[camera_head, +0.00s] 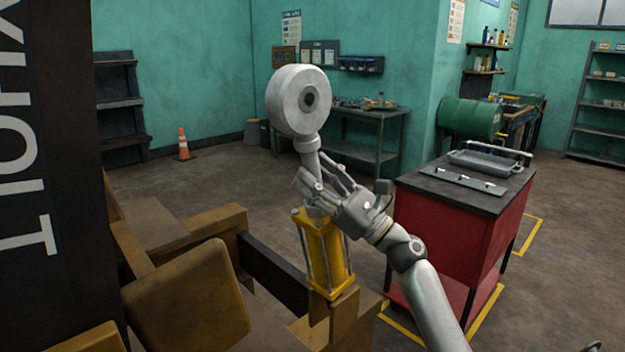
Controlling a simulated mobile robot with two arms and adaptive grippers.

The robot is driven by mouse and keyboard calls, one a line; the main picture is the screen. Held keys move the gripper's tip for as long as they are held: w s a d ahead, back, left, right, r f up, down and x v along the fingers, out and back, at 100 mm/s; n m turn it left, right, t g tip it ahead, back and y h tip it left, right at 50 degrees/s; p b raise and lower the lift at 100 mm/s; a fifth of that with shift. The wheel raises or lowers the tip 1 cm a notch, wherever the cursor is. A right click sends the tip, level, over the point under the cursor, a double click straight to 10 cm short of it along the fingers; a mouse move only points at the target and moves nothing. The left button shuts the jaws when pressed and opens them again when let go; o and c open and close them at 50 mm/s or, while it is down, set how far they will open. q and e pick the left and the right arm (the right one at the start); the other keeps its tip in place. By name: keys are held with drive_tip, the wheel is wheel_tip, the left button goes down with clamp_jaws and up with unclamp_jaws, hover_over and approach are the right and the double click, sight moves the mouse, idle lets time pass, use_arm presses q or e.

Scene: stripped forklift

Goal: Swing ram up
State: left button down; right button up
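The ram stands nearly upright, leaning slightly left, on the forklift in the middle of the head view. It has a yellow cylinder body (326,252) with thin grey tie rods and a silver rod above it. A large round silver head (298,100) with a dark centre tops the rod. My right gripper (313,164) reaches in from the lower right. Its fingers lie on both sides of the silver rod, just above the yellow body, and look closed on it. The fingers partly hide the rod. My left gripper is not in view.
Brown-yellow forklift parts (190,300) and a dark lettered mast plate (45,150) fill the left. A red cabinet (450,245) with a grey tray (485,162) stands close on the right. A workbench (375,115) and an orange cone (183,145) are behind, with open floor between.

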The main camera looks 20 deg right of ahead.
drive_tip(key=shift+d+f, duration=0.1)
drive_tip(key=shift+d, duration=0.05)
drive_tip(key=shift+s+f, duration=0.1)
drive_tip(key=shift+s, duration=0.05)
drive_tip(key=shift+s+f, duration=0.15)
drive_tip(key=shift+f, duration=0.05)
drive_tip(key=v, duration=1.1)
drive_tip(key=shift+s+d, duration=0.2)
drive_tip(key=shift+d, duration=0.05)
drive_tip(key=shift+r, duration=0.1)
